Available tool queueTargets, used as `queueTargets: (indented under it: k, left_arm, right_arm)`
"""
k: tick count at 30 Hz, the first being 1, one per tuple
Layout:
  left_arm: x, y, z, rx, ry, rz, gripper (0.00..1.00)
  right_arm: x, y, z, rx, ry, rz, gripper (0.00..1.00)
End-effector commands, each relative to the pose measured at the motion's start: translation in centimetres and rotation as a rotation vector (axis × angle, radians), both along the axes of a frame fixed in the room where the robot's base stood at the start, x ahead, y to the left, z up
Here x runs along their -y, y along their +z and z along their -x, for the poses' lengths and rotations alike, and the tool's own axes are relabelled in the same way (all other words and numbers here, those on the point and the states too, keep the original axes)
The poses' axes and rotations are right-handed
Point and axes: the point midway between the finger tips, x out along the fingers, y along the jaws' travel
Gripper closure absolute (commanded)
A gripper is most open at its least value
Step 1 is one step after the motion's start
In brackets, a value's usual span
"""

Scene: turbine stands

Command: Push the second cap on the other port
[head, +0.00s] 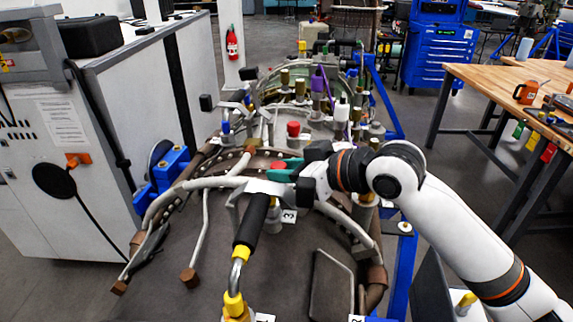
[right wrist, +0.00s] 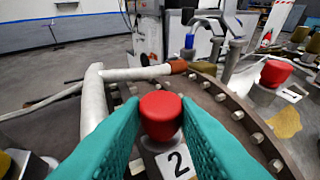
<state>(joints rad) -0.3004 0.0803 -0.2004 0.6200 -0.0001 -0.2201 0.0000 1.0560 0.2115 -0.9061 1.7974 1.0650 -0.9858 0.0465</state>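A red cap (right wrist: 161,115) is between the teal fingers of my right gripper (right wrist: 160,108) in the right wrist view. Both fingers appear to touch its sides. It stands upright at a port beside a label marked 2 (right wrist: 175,162); how deep it sits cannot be told. In the head view, a bit of this cap (head: 278,165) shows at the right gripper (head: 281,169). Another red cap (right wrist: 276,73) sits upright on a port beside a label marked 1 (right wrist: 290,95), apart from the gripper. It also shows in the head view (head: 293,128). My left gripper is not in view.
The ports stand on a brown bolted turbine casing (head: 265,262) crossed by pale pipes (head: 200,184). Several coloured fittings crowd the far part. A grey cabinet (head: 165,85) is at the left. A wooden workbench (head: 490,88) stands at the right, with open floor between.

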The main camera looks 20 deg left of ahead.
Motion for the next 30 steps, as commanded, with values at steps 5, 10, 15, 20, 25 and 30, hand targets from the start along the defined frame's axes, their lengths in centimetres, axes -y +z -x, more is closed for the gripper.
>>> queueTargets:
  k: [5, 10, 15, 20, 25, 30]
  left_arm:
    - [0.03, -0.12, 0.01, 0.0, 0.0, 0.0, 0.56]
    - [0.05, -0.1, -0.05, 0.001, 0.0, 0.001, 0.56]
    - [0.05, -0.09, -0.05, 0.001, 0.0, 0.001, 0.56]
    - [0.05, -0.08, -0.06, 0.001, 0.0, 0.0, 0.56]
    - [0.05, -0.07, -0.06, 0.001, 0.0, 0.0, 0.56]
    - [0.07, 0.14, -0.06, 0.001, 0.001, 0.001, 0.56]
  right_arm:
    - [-0.08, -0.61, 0.16, -0.008, 0.003, 0.007, 0.51]
    - [-0.15, -0.52, 0.25, -0.007, 0.006, 0.006, 0.51]
    - [-0.21, -0.45, 0.33, -0.006, 0.008, 0.004, 0.51]
    - [-0.24, -0.38, 0.38, -0.005, 0.009, 0.003, 0.52]
    - [-0.27, -0.34, 0.42, -0.005, 0.01, 0.002, 0.51]
    - [-0.06, -0.12, 0.51, -0.005, 0.011, 0.002, 0.51]
